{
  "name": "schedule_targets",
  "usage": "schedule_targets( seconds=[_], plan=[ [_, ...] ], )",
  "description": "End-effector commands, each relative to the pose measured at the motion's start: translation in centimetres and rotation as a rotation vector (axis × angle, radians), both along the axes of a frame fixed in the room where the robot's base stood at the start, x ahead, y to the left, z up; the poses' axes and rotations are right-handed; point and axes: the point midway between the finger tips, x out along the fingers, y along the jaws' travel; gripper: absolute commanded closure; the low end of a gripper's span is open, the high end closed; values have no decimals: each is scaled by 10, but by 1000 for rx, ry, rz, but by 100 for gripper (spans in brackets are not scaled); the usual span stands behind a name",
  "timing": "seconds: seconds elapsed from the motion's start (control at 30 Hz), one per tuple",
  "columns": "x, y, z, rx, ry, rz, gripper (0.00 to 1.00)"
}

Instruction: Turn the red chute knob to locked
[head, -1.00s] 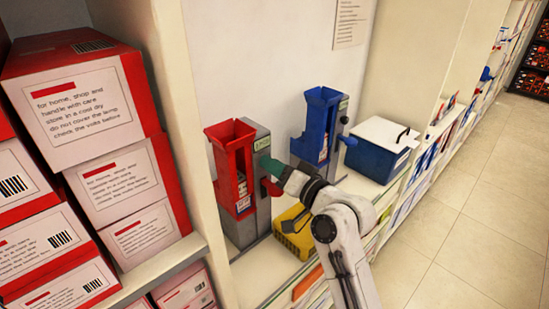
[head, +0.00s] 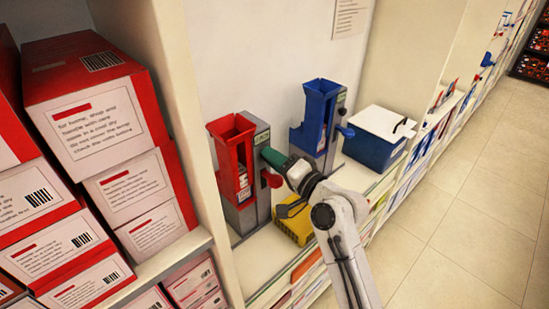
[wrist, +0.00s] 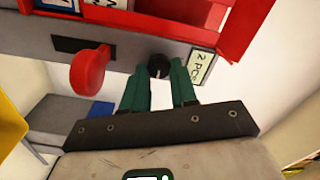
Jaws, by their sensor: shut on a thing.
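The red chute (head: 232,150) is an open-topped hopper on a grey housing (head: 262,145), standing on a shelf. In the wrist view, a small round black knob (wrist: 158,67) sits on the chute unit's side, between a red paddle lever (wrist: 88,72) and a label reading "2 PCS" (wrist: 201,67). My gripper (wrist: 158,75) has green fingers closed on either side of the black knob. The red lever (head: 271,180) is beside the fingers and apart from them. In the head view my gripper (head: 274,158) hides the knob. I cannot tell the knob's setting.
A blue chute (head: 318,115) with a blue lever (head: 345,131) stands behind to the right, near a blue box with a white lid (head: 378,140). A yellow bin (head: 295,225) sits below my gripper. Red-and-white boxes (head: 100,120) fill the left shelf. The floor at right is clear.

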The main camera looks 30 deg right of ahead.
Motion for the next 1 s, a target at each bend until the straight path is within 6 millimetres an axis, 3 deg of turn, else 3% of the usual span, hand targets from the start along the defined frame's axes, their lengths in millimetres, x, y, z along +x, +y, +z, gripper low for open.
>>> schedule_targets(
  seconds=[0.27, 0.3, 0.53, 0.83, 1.0],
  plan=[
    [0, -1, -1, 0, 1, -2, 100],
    [0, -1, -1, 0, 1, -2, 70],
    [0, -1, -1, -1, 0, -1, 48],
    [-3, -1, -1, -1, 0, -1, 47],
    [-22, -7, -3, -1, 1, -3, 47]
  ],
)
